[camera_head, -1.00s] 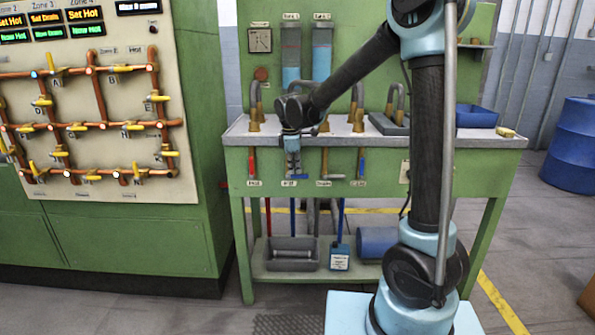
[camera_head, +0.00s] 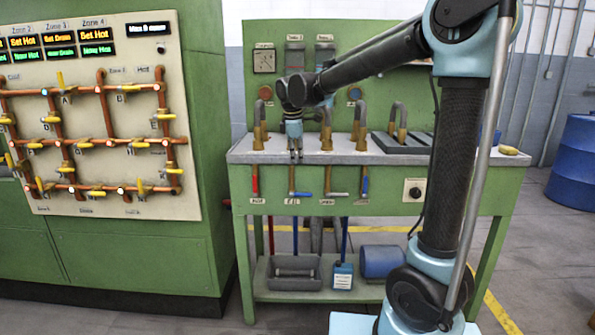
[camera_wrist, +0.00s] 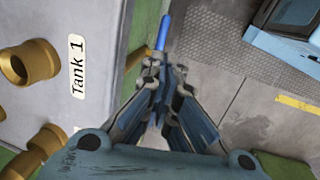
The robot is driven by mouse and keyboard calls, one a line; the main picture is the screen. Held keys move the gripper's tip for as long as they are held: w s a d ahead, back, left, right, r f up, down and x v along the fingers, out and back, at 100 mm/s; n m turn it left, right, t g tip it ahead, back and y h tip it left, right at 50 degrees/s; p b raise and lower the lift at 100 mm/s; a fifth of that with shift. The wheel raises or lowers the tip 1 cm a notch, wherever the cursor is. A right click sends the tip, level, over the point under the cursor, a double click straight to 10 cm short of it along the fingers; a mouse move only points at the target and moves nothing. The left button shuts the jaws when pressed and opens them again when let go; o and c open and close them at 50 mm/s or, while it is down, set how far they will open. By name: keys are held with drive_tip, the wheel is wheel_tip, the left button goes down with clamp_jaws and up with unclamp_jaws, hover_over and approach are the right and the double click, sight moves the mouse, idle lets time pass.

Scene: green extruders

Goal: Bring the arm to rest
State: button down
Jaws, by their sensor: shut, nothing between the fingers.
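My gripper (camera_head: 296,154) hangs fingers-down over the front part of the grey bench top (camera_head: 243,152) in the head view. It is shut and empty. My dark forearm reaches left to it from my column. In the wrist view my gripper (camera_wrist: 155,75) shows closed blue-grey fingers beside the bench's front edge. A blue handle (camera_wrist: 164,32) appears just beyond the fingertips; whether they touch cannot be told.
Curved pipes with brass fittings (camera_head: 398,125) stand on the bench, close around my gripper. Valve handles, including a red one (camera_head: 255,181), hang along its front. A green panel cabinet (camera_head: 110,255) stands left. A blue barrel (camera_head: 577,165) stands right.

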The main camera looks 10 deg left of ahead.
drive_tip(key=s+d+f+m, duration=0.2)
drive_tip(key=s+d+m, duration=0.35)
drive_tip(key=d, duration=0.65)
drive_tip(key=s+d+f+m, duration=0.1)
drive_tip(key=s+d+m, duration=0.4)
drive_tip(key=d, duration=0.7)
drive_tip(key=s+d+f+m, duration=0.4)
drive_tip(key=s+d+f, duration=0.1)
drive_tip(key=s+f, duration=0.2)
drive_tip(key=s+d+f+m, duration=0.5)
drive_tip(key=s+f, duration=0.2)
drive_tip(key=s, duration=0.3)
drive_tip(key=shift+d+f, duration=0.25)
drive_tip(key=shift+d, duration=0.15)
drive_tip(key=shift+w+f, duration=0.2)
drive_tip(key=shift+w, duration=0.25)
